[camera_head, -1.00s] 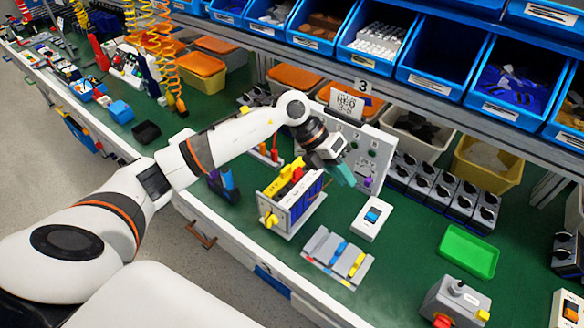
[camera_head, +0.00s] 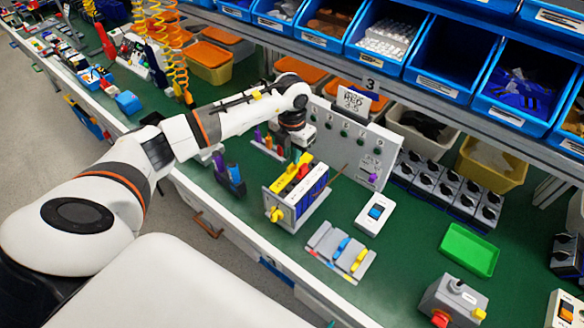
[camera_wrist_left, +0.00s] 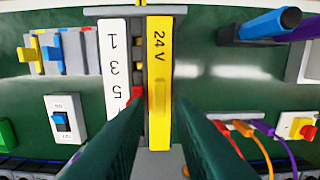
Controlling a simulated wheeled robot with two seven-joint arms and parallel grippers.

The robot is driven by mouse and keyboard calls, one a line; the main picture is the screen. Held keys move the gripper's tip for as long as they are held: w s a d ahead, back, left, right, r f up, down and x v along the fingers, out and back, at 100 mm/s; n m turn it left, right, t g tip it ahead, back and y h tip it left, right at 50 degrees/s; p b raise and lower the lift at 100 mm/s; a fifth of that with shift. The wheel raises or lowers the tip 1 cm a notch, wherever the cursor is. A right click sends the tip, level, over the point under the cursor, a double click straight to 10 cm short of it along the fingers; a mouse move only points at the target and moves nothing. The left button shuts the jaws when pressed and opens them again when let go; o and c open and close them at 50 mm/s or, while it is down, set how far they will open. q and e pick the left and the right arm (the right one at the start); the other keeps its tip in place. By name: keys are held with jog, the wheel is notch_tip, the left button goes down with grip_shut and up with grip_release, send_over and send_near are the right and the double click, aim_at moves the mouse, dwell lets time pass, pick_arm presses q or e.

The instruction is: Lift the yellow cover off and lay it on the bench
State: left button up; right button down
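The yellow cover (camera_head: 292,178) is a long strip on top of the upright grey and blue switch block on the bench. In the left wrist view the cover (camera_wrist_left: 160,45) is marked "24 V" and has a raised grip in its middle. My left gripper (camera_head: 299,143) is above the back of the block in the head view, its fingers mostly hidden. In the wrist view the left gripper (camera_wrist_left: 161,100) is open, with one dark green finger on each side of the cover's grip. I cannot tell whether they touch it. My right gripper is not in view.
A grey panel (camera_head: 350,140) with a card reading "RED 3-5" stands behind the block. A white rocker switch (camera_head: 375,212) and a row of coloured levers (camera_head: 340,250) lie nearby.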

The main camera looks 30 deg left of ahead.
aim_at(292, 164)
pick_arm(q)
notch_tip(292, 164, down, 4)
jog(key=shift+r+p, duration=0.15)
jog(key=shift+p, duration=0.65)
jog(key=shift+f, duration=0.35)
jog(key=shift+c, duration=0.5)
grip_shut()
jog(key=shift+r, duration=0.1)
